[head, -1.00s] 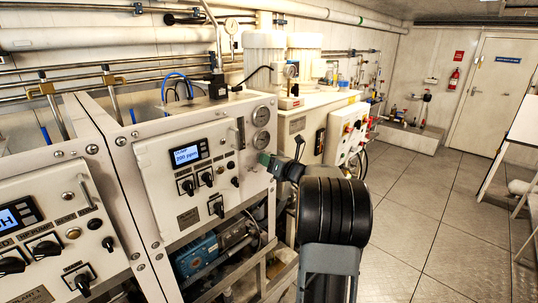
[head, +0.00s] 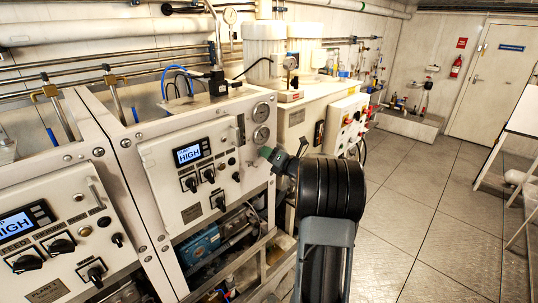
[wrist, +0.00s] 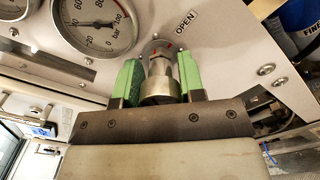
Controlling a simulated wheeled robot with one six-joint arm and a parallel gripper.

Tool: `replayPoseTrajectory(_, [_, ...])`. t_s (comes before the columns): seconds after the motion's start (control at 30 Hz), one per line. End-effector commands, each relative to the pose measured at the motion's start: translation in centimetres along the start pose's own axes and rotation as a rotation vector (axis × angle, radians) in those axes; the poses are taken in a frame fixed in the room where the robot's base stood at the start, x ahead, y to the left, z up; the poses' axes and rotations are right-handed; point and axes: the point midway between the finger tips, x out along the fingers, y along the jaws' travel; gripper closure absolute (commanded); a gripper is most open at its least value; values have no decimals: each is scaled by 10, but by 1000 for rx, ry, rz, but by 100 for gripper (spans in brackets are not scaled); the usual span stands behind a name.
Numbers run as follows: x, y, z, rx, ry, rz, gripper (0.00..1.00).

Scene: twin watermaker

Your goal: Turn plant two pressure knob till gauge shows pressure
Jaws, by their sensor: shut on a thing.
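The pressure knob (wrist: 160,82) is a metal cylinder on the white panel (head: 160,180), under an OPEN label. In the wrist view, the green fingers of my gripper (wrist: 157,85) are shut on its two sides. In the head view my gripper (head: 267,153) is at the panel's right edge, where my arm hides the knob. A round gauge (wrist: 96,22) marked in bar sits up and left of the knob. Its needle is thin and I cannot read it surely. Two gauges, an upper one (head: 261,111) and a lower one (head: 261,135), show in the head view.
The panel's display (head: 190,154) reads HIGH. A neighbouring panel (head: 70,255) stands at the left with its own HIGH display. A white cabinet (head: 300,125) with red knobs stands behind my arm. The tiled floor (head: 430,220) at the right is clear.

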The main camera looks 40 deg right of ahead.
Motion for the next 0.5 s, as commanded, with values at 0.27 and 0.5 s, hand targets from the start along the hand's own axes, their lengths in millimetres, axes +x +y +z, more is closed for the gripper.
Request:
replayPoseTrajectory(0.27, [0,-1,-1,1,2,-1,87])
replayPoseTrajectory(0.5, [0,0,-1,0,1,0,42])
